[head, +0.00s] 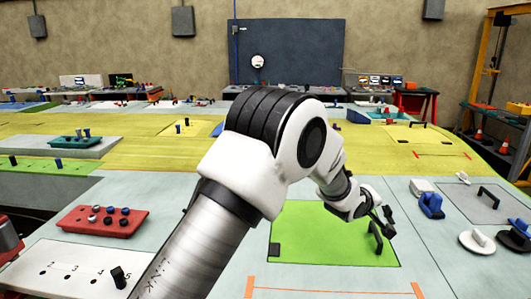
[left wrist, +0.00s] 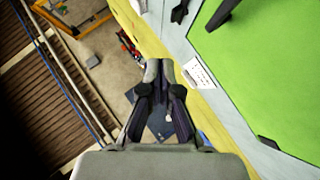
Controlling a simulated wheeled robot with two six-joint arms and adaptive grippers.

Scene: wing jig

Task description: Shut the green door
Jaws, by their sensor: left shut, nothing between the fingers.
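The green door (head: 325,240) is a flat green panel in the pale work surface, with a black bar handle (head: 376,238) near its right edge and a dark block (head: 275,250) at its left edge. It looks level with the surface around it, but I cannot tell whether a small gap remains. My left gripper (head: 388,214) is beyond and above the handle, apart from it as far as I can tell. In the left wrist view its fingers (left wrist: 160,72) are together and empty, with the green door (left wrist: 275,70) on the right. My right gripper is not in view.
A red block with knobs (head: 103,220) lies left, above a numbered white plate (head: 70,270). Right of the door are a blue part (head: 431,206), a white round part (head: 477,241) and a grey panel with a black handle (head: 488,197). Orange lines mark the front surface.

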